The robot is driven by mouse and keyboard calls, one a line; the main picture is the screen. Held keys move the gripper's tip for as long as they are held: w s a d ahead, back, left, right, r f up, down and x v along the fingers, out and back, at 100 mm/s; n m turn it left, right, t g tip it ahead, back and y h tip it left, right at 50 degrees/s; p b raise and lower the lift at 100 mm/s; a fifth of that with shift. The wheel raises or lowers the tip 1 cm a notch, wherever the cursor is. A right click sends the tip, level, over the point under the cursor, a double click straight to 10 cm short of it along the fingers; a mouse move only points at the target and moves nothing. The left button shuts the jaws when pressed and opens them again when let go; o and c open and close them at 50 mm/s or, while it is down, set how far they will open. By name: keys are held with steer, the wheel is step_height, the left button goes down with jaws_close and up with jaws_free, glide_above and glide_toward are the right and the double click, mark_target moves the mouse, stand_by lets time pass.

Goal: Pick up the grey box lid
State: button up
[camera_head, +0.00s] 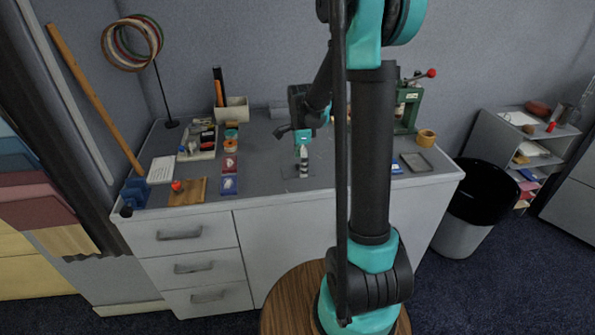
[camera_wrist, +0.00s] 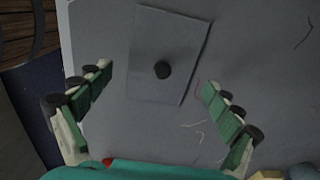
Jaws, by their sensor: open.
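In the head view the lid (camera_head: 290,171) is small and partly hidden behind my gripper (camera_head: 303,162). I see no contact; the exact height above the lid is hard to tell.
A shallow grey tray (camera_head: 416,162) and a green press (camera_head: 408,108) stand right of my arm. A parts tray (camera_head: 198,143), a wooden board (camera_head: 187,192) and small cards are at left. The tabletop around the lid is mostly clear, with thin strands on it.

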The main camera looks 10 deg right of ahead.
steer(key=shift+c, duration=0.4)
steer(key=c, duration=1.5)
steer(key=shift+c, duration=0.6)
